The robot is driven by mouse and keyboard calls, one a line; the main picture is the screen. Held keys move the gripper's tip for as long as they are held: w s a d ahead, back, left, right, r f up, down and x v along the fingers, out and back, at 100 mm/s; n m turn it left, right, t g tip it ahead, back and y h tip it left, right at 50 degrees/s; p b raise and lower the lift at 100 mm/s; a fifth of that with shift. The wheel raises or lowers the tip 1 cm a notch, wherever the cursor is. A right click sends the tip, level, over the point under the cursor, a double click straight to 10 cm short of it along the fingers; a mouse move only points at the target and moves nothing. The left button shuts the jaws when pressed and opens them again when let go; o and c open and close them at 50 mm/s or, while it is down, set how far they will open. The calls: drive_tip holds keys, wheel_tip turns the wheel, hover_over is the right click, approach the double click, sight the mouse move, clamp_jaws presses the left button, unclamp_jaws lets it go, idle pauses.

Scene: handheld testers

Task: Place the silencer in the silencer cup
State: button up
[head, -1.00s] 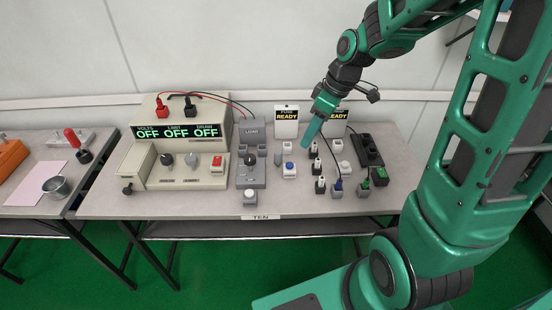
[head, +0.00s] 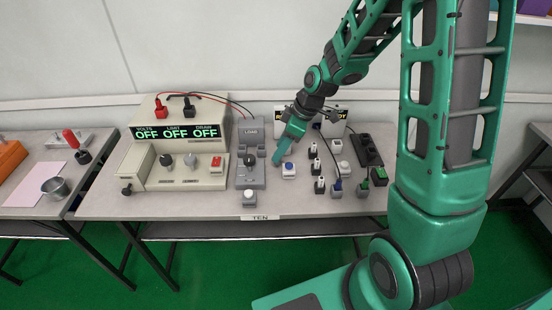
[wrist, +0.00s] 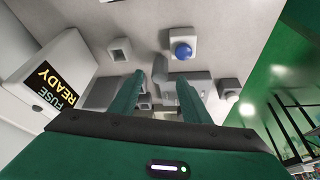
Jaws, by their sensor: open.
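My gripper (head: 278,159) is open and points down over the bench, between the grey load unit (head: 250,172) and the white box with a blue button (head: 289,170). In the wrist view its two green fingertips (wrist: 161,79) stand apart. A pale grey piece (wrist: 160,66) shows between the fingers and may be the silencer; whether the fingers touch it is unclear. I cannot tell for sure which holder is the silencer cup.
The beige power supply (head: 180,155) stands left of the load unit. Several plugs and sockets (head: 320,185) and a black power strip (head: 367,148) are to the right. A fuse sign (wrist: 55,86) stands behind. A metal bowl (head: 55,187) is on the left table.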

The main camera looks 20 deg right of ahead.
drive_tip(key=shift+x, duration=1.65)
drive_tip(key=shift+d, duration=0.1)
clamp_jaws()
drive_tip(key=shift+w+r, duration=0.1)
